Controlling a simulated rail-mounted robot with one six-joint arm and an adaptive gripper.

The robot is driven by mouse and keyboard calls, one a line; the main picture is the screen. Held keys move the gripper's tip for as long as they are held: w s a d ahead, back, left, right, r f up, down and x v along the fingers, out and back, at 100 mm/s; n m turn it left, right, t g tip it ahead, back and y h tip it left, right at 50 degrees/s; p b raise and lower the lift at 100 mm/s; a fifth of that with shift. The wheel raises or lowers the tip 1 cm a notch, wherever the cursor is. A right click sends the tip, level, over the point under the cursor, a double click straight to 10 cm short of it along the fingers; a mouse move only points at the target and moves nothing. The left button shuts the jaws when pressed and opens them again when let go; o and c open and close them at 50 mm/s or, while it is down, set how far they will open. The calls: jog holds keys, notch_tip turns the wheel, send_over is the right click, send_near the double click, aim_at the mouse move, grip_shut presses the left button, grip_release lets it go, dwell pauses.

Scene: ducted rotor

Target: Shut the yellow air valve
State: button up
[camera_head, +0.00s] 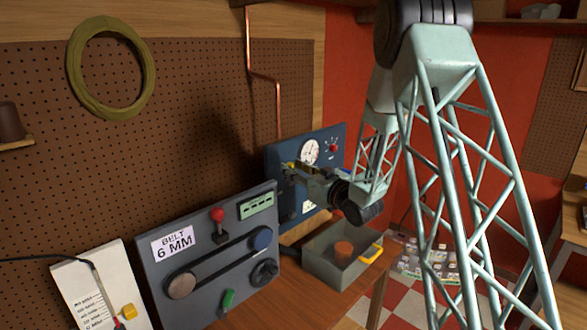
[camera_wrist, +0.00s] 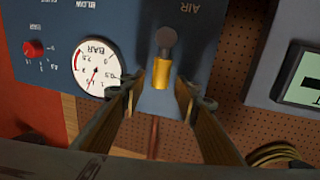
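The yellow air valve handle (camera_wrist: 161,73) shows in the wrist view, extending from a dark round pivot (camera_wrist: 166,40) toward the picture's bottom. The AIR lettering beside it appears upside down there. The valve sits on the blue panel (camera_wrist: 220,30). My gripper (camera_wrist: 161,95) is open, with one finger on each side of the handle's line and a visible gap to both. I cannot tell how deep the fingertips reach relative to the handle. In the head view my gripper (camera_head: 297,170) is at the blue panel (camera_head: 328,140) and largely covers the valve.
A pressure gauge (camera_wrist: 97,67) and a red knob (camera_wrist: 33,48) are on the same panel. The grey belt panel (camera_head: 210,250) stands left of it in the head view. A grey bin (camera_head: 318,268) with a yellow handle sits on the bench below my wrist.

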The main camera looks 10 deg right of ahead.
jog(key=shift+c, duration=0.5)
grip_shut()
